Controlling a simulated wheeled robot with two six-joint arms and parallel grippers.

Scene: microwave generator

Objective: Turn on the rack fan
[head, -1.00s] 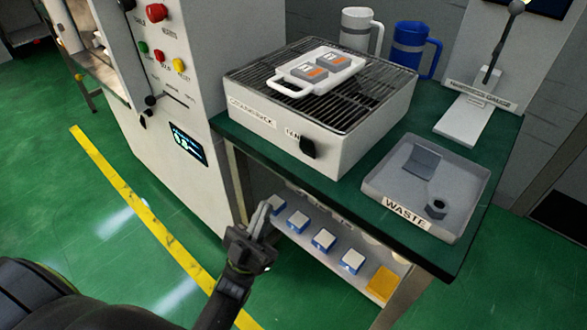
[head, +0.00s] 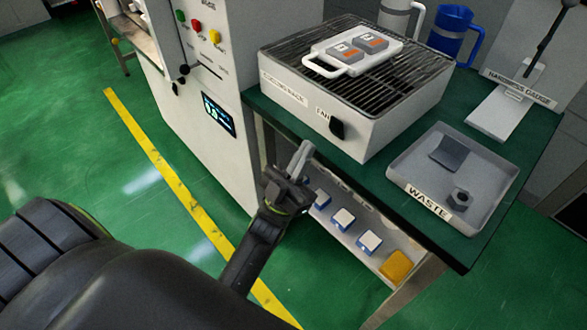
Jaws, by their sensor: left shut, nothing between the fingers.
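The cooling rack (head: 290,103) is a white box with a dark grille top, standing on the green table. Its front face carries a FAN label and a black fan switch (head: 338,129). A white handled tray (head: 326,66) with two grey-and-orange blocks lies on the grille. My left gripper (head: 303,153) is shut and empty, in front of the table's edge, a little below and left of the fan switch and apart from it in the picture. My right gripper is not in view.
The grey WASTE tray (head: 398,178) holds a dark plate and a nut at the table's right. A gauge (head: 497,108) stands behind it. The machine cabinet (head: 225,170) is close on the left. A lower shelf holds several blue-and-white blocks (head: 343,219).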

